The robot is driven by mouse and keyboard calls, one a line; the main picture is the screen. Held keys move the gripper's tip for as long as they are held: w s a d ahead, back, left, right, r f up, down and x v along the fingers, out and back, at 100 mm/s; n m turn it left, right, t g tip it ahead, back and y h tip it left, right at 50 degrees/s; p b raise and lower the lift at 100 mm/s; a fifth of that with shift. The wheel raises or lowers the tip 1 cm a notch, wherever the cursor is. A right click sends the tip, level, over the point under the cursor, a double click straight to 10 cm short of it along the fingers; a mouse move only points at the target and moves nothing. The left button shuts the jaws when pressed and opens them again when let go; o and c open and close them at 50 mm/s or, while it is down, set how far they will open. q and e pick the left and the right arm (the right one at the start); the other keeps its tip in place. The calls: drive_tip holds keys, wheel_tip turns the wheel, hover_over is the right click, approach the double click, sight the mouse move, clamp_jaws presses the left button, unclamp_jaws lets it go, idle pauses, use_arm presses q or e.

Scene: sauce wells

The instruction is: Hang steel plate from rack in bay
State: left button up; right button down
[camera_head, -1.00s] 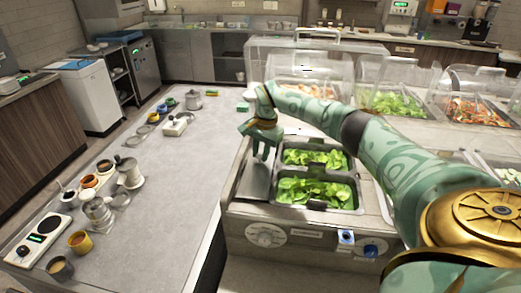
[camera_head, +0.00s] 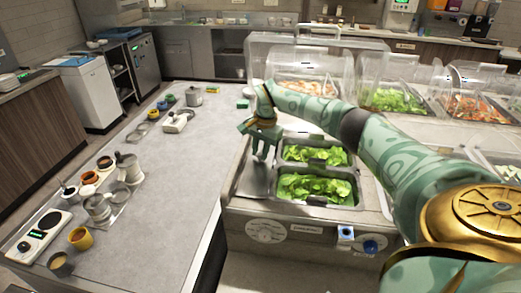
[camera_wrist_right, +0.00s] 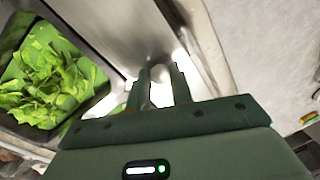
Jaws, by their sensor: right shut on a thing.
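My right gripper (camera_head: 260,156) points down over the steel bay (camera_head: 238,190) at the left end of the counter, beside the lettuce pans. In the right wrist view its two fingers (camera_wrist_right: 161,84) are shut on a shiny steel piece, which I take to be the steel plate (camera_wrist_right: 159,95). Only a small part of it shows between the fingers. The plate's outline merges with the grey steel around it, so I cannot tell whether it touches the bay or a rack. I cannot make out the rack. My left gripper is out of view.
Two pans of lettuce (camera_head: 315,188) sit just right of the bay, and one shows in the wrist view (camera_wrist_right: 48,75). Clear hoods (camera_head: 300,62) stand behind.

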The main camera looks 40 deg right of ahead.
drive_tip(key=shift+a+f, duration=0.1)
drive_tip(key=c, duration=1.1)
unclamp_jaws()
drive_tip(key=shift+c, duration=0.2)
wheel_tip(320, 180, up, 16)
drive_tip(key=s+d+p, duration=0.1)
drive_tip(key=p, duration=0.1)
drive_tip(key=shift+s+d, duration=0.15)
drive_tip(key=shift+s, duration=0.1)
